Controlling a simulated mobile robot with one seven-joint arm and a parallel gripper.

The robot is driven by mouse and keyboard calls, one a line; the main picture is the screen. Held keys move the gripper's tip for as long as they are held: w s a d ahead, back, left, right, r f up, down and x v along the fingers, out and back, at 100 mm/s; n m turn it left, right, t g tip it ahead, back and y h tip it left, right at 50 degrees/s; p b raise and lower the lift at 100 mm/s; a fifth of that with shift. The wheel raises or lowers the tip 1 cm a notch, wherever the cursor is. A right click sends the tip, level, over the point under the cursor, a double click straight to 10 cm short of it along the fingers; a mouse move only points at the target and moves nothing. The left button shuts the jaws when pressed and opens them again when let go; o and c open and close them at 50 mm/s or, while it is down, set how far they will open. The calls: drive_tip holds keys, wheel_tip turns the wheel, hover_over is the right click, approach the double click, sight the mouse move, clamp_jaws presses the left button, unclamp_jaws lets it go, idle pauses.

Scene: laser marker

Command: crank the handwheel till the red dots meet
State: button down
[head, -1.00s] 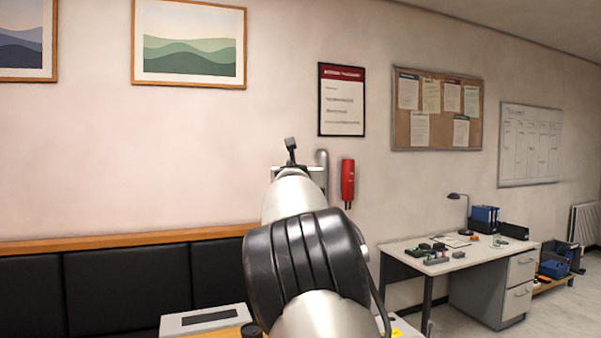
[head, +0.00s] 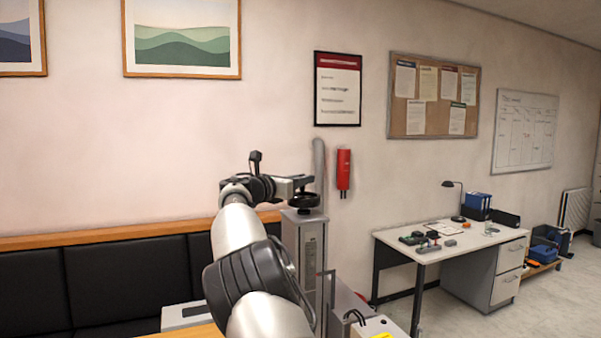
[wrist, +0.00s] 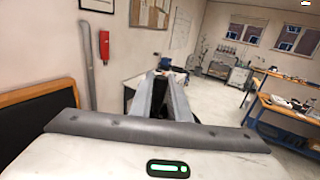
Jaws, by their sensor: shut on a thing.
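The black handwheel (head: 305,201) sits on top of the laser marker's grey column (head: 303,245) in the head view. My gripper (head: 303,182) reaches in from the left at its upper side. In the wrist view my gripper's two long grey fingers (wrist: 163,88) point away and lie close together. They are shut at the handwheel, seemingly on its crank handle, which is too small and hidden to make out clearly. The red dots do not show in either view.
A yellow label (head: 383,336) marks equipment at the column's lower right. A black padded bench (head: 100,285) lines the wall. A red wall-mounted device (head: 343,170) hangs behind the column. A desk (head: 400,243) stands to the right, with open floor beyond it.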

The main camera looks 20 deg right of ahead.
drive_tip(key=shift+d+r+m+g+h, duration=0.15)
drive_tip(key=shift+m+g+h, duration=0.2)
drive_tip(key=shift+g, duration=0.25)
drive_tip(key=c, duration=1.7)
unclamp_jaws()
drive_tip(key=shift+o, duration=0.2)
drive_tip(key=shift+s+a+f, duration=0.15)
drive_tip(key=shift+a+f, duration=0.05)
drive_tip(key=shift+a, duration=0.2)
drive_tip(key=b+v, duration=0.3)
drive_tip(key=v, duration=1.3)
drive_tip(key=shift+s+a+b, duration=0.2)
drive_tip(key=shift+a+b, duration=0.05)
drive_tip(key=shift+b, duration=0.1)
drive_tip(key=shift+d+r, duration=0.1)
drive_tip(key=shift+r, duration=0.05)
